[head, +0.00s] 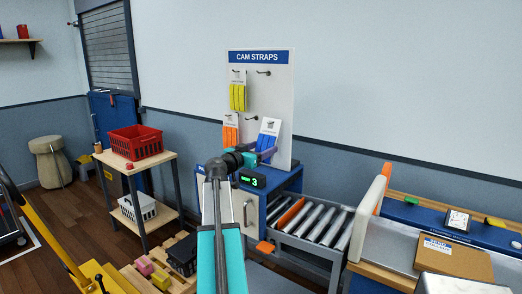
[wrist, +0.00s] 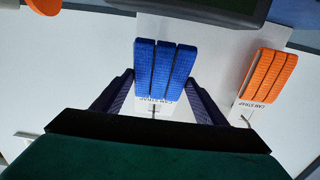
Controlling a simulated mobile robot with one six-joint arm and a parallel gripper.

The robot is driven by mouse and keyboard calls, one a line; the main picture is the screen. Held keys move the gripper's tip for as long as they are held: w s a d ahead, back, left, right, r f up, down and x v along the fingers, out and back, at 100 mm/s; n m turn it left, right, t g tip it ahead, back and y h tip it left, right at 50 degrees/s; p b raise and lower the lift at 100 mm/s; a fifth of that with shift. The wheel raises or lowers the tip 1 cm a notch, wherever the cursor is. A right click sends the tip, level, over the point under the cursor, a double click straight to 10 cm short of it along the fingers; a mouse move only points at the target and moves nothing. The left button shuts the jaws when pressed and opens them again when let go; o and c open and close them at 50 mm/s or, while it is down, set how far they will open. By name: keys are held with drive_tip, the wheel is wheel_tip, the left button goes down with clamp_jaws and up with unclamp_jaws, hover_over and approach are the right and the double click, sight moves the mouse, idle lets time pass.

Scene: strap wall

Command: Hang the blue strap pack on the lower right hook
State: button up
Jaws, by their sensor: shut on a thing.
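The blue strap pack (head: 268,135) has a white card top and blue straps, and it is tilted in front of the right part of the display board. My gripper (head: 266,155) is shut on it; the wrist view shows the blue straps (wrist: 165,68) between the two fingers, with the card partly hidden. The lower right hook (head: 251,118) shows bare in the head view, just left of the pack's card. The pack appears apart from the hook, but the depth between them is unclear.
The white CAM STRAPS board (head: 281,100) stands on a blue cabinet (head: 288,180). A yellow pack (head: 238,97) hangs upper left, an orange pack (head: 230,134) lower left; the upper right hook (head: 264,72) is empty. A green-digit display (head: 252,180) sits below, and a roller conveyor (head: 315,224) to the right.

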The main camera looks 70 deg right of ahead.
drive_tip(key=o, duration=1.2)
drive_tip(key=shift+c, duration=0.2)
drive_tip(key=shift+a, duration=0.15)
drive_tip(key=b+v, duration=0.3)
drive_tip(key=v, duration=1)
drive_tip(key=shift+a, duration=0.25)
drive_tip(key=shift+w, duration=0.15)
